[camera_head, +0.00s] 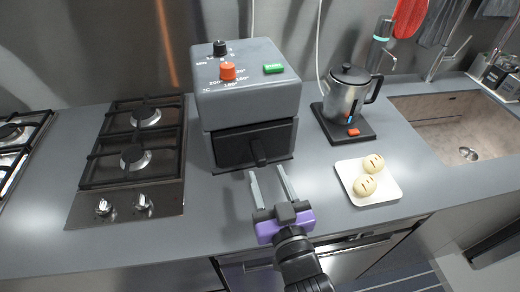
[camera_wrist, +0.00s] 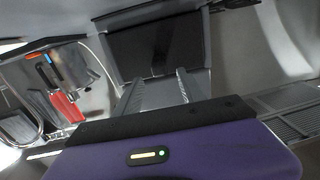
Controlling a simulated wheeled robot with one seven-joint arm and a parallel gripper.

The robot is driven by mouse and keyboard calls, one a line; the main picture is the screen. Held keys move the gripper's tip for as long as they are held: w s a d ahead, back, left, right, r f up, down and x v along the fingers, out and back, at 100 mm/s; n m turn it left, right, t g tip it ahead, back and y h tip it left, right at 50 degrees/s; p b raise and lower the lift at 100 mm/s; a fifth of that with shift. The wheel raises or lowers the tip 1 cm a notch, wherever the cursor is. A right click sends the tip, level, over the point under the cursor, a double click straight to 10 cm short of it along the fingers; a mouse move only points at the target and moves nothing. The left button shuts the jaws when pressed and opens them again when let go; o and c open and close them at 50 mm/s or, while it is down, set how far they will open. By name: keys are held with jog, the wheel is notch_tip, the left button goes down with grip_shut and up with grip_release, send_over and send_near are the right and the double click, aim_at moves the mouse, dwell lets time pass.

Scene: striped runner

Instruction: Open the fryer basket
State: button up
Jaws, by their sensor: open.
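The grey box-shaped fryer (camera_head: 246,100) stands on the counter against the back wall. Its dark basket front (camera_head: 240,148) has a black handle (camera_head: 259,152) jutting toward me, and the basket looks shut in the body. My gripper (camera_head: 268,173) is open and empty just in front of the handle, its two pale fingers pointing at the fryer, one to each side of the handle's line. In the wrist view the fingers (camera_wrist: 159,82) reach toward the dark basket front (camera_wrist: 155,48). Whether they touch the handle cannot be told.
A gas hob (camera_head: 133,155) lies left of the fryer. A kettle (camera_head: 348,92) on a black base stands to the right, and a white plate (camera_head: 383,196) with two buns is nearer me. A sink (camera_head: 445,125) is far right. The counter before the hob and fryer is clear.

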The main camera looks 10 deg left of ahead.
aim_at(254, 141)
jog(key=p+x, duration=0.1)
jog(key=x, duration=0.6)
jog(key=shift+w+a+r, duration=0.1)
jog(key=shift+w+a, duration=0.05)
jog(key=shift+w, duration=0.2)
grip_shut()
dwell(1.1)
